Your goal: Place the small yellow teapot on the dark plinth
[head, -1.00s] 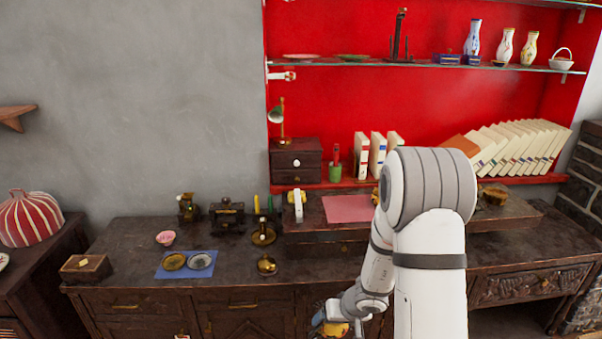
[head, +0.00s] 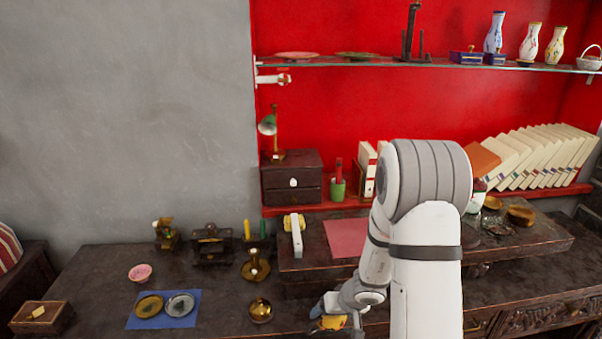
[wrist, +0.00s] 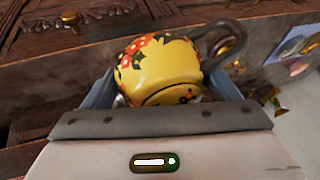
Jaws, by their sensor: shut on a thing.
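The small yellow teapot (wrist: 168,68), painted with red flowers and green leaves, is between the fingers of my gripper (wrist: 165,95) in the wrist view. Its dark curved handle points to the upper right. In the head view the teapot (head: 332,323) is a small yellow patch at my gripper (head: 324,312), low in front of the sideboard. My gripper is shut on it. A long, low dark wooden platform (head: 548,236), which looks like the plinth, stands on the sideboard, above and behind the gripper. My arm hides part of it.
A pink cloth (head: 345,238) and a white-and-yellow item (head: 295,232) occupy the platform's left part; bowls (head: 521,216) stand at its right. A brass pot (head: 260,311), candlestick (head: 255,265) and blue mat (head: 190,318) with two dishes lie on the sideboard (head: 90,290). Red shelving is behind.

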